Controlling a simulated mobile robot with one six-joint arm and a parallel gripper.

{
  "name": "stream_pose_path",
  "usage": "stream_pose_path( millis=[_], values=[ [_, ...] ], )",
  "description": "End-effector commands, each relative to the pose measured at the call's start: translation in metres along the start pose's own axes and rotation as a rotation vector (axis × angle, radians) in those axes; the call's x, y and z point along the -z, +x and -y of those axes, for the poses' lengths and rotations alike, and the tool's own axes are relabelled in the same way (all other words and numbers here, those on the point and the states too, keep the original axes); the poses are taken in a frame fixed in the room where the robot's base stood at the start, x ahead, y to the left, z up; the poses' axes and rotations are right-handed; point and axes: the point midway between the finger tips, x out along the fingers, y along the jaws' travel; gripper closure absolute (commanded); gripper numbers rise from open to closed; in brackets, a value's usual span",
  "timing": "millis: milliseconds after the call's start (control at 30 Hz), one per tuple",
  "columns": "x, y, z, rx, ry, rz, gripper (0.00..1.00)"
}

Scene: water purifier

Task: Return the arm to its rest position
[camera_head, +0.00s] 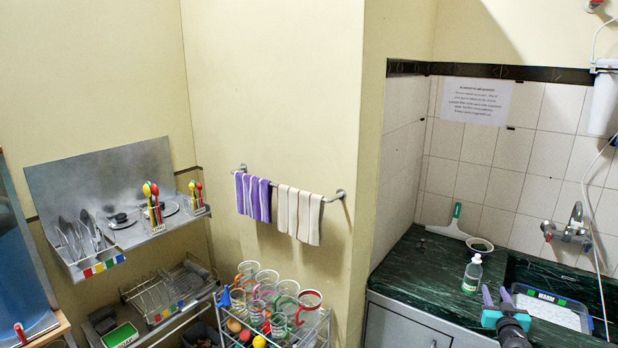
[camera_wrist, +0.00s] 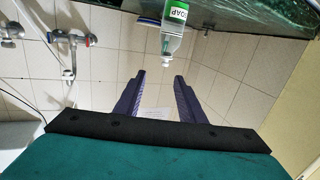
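My gripper (camera_head: 496,295) shows at the lower right of the head view, over the front of the dark green counter (camera_head: 425,275). Its two purple fingers stand apart with nothing between them. The wrist view is upside down and shows the same two fingers (camera_wrist: 159,77) with a clear gap. A clear soap bottle (camera_head: 472,275) with a green label stands on the counter, left of and beyond the gripper. It also shows in the wrist view (camera_wrist: 172,42), past the fingertips and apart from them. Most of my arm is outside the head view.
A white tub (camera_head: 548,312) with a blue rim lies right of the gripper. A tap (camera_head: 570,230) is on the tiled wall. A bowl (camera_head: 480,245) and a squeegee (camera_head: 450,225) are at the back. A rack of mugs (camera_head: 270,325) stands left of the counter.

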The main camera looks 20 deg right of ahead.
Motion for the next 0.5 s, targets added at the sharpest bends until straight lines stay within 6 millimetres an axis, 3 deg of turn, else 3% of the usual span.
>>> stream_pose_path(
  millis=[267,500],
  values=[
    [-0.030,0.015,0.082,0.098,0.006,0.027,0.64],
    [-0.071,0.017,0.189,0.221,0.026,0.066,0.64]
  ],
)
